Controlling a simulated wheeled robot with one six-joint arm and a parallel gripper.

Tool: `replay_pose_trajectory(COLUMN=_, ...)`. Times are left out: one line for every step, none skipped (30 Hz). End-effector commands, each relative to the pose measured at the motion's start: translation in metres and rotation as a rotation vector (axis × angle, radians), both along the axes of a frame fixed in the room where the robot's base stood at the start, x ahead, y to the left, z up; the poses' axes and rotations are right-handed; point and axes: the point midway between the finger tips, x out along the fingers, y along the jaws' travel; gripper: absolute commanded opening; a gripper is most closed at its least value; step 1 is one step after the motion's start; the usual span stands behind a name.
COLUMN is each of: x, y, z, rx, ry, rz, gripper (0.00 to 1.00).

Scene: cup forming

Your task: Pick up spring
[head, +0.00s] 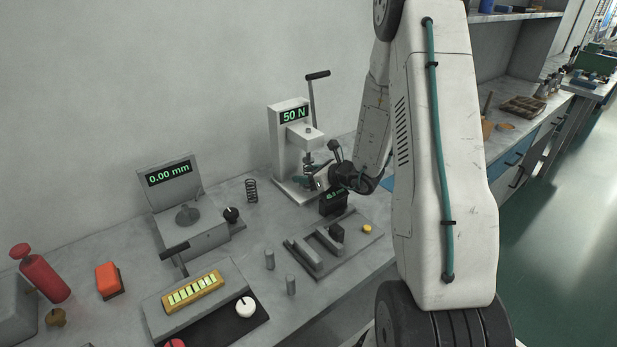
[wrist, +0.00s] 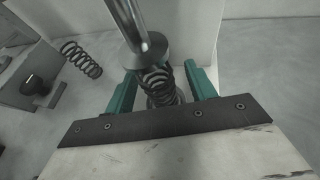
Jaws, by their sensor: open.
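In the wrist view a dark coil spring (wrist: 158,85) stands under the round plate of a metal plunger, between the two green fingers of my gripper (wrist: 162,88). The fingers are open, one on each side of the spring. I cannot tell whether either touches it. In the head view my gripper (head: 313,176) is at the press (head: 290,125) that reads 50 N, and the spring there is mostly hidden. A second dark spring (head: 251,190) stands on the bench left of the press. It also shows in the wrist view (wrist: 81,58) at the upper left.
A gauge reading 0.00 mm (head: 170,190) stands to the left with a black knob (head: 231,214). The press plunger (wrist: 145,40) hangs close above the spring between my fingers.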

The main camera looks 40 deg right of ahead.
Motion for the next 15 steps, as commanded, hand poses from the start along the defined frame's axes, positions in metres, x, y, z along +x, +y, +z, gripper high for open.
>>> replay_pose_trajectory(x=0.0006, y=0.0002, z=-0.0004, rx=0.000, ry=0.000, rz=0.000, gripper=0.55)
replay_pose_trajectory(x=0.0005, y=0.0002, z=-0.0003, rx=0.000, ry=0.000, rz=0.000, gripper=0.55)
replay_pose_trajectory(x=0.0003, y=0.0000, z=-0.0001, rx=0.000, ry=0.000, rz=-0.001, gripper=0.55)
replay_pose_trajectory(x=0.0003, y=0.0000, z=-0.0001, rx=0.000, ry=0.000, rz=0.000, gripper=0.55)
replay_pose_trajectory(x=0.0002, y=0.0000, z=-0.0001, rx=0.000, ry=0.000, rz=0.000, gripper=0.55)
replay_pose_trajectory(x=0.0002, y=0.0001, z=-0.0001, rx=0.000, ry=0.000, rz=0.000, gripper=0.47)
replay_pose_trajectory(x=0.0001, y=0.0000, z=0.0000, rx=0.000, ry=0.000, rz=0.000, gripper=0.39)
replay_pose_trajectory(x=0.0001, y=0.0000, z=0.0000, rx=0.000, ry=0.000, rz=0.000, gripper=0.30)
replay_pose_trajectory(x=0.0001, y=0.0000, z=0.0001, rx=0.000, ry=0.000, rz=0.000, gripper=0.19)
replay_pose_trajectory(x=0.0001, y=0.0000, z=0.0001, rx=0.000, ry=0.000, rz=0.000, gripper=0.11)
replay_pose_trajectory(x=0.0000, y=0.0000, z=0.0001, rx=0.000, ry=0.000, rz=0.000, gripper=0.07)
replay_pose_trajectory(x=0.0000, y=0.0000, z=0.0001, rx=0.000, ry=0.000, rz=0.000, gripper=0.07)
replay_pose_trajectory(x=0.0000, y=0.0000, z=0.0001, rx=0.000, ry=0.000, rz=0.000, gripper=0.07)
replay_pose_trajectory(x=0.0001, y=0.0000, z=0.0002, rx=0.000, ry=0.000, rz=0.000, gripper=0.04)
replay_pose_trajectory(x=0.0001, y=0.0000, z=0.0002, rx=0.000, ry=0.000, rz=0.000, gripper=0.04)
